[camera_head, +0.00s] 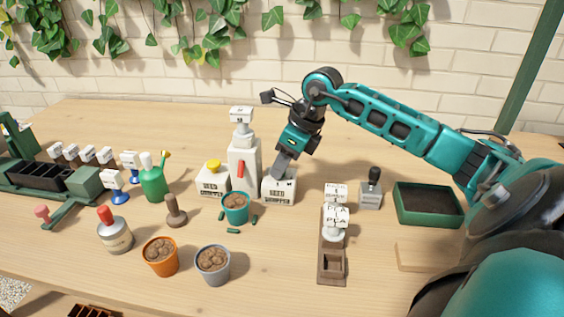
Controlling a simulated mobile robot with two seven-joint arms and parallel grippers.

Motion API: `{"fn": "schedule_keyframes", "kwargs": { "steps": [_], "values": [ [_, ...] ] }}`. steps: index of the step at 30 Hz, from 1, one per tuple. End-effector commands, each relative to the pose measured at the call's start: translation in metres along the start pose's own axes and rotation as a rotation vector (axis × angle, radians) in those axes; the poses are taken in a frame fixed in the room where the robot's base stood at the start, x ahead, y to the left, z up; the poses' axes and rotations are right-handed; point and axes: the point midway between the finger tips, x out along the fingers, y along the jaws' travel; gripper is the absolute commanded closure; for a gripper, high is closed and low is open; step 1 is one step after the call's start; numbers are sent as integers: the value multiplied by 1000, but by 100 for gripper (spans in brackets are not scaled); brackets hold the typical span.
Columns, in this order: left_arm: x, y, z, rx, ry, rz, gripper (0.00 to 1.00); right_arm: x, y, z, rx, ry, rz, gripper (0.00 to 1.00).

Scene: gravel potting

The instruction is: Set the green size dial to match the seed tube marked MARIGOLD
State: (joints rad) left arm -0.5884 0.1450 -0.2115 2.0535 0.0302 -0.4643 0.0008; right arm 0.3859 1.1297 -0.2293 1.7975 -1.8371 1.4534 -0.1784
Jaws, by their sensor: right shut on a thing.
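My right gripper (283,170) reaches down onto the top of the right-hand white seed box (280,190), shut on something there. The gripper hides what it holds, and I see no green dial clear of it. A matching white box (213,184) with a yellow dial (213,166) stands to the left. White label cards (336,192) stand on a brown wooden holder (332,262) at the right; their print is too small to read, so I cannot tell which says MARIGOLD. My left gripper is not in view.
A tall white dispenser (243,155) with a red lever stands between the boxes. A teal pot (235,208), an orange pot (161,256) and a grey pot (212,265) stand in front. A green soil tray (428,204) is at right. The back of the table is clear.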

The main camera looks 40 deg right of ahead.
Motion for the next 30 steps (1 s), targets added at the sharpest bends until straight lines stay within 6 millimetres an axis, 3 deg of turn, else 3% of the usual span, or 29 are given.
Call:
{"fn": "schedule_keyframes", "kwargs": {
  "steps": [8, 30],
  "values": [
    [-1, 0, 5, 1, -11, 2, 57, 0, 1, 0, 103, -3, -43, 100],
    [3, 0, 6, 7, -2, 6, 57, 1, 4, 1, 618, -21, -254, 100]
  ]
}}
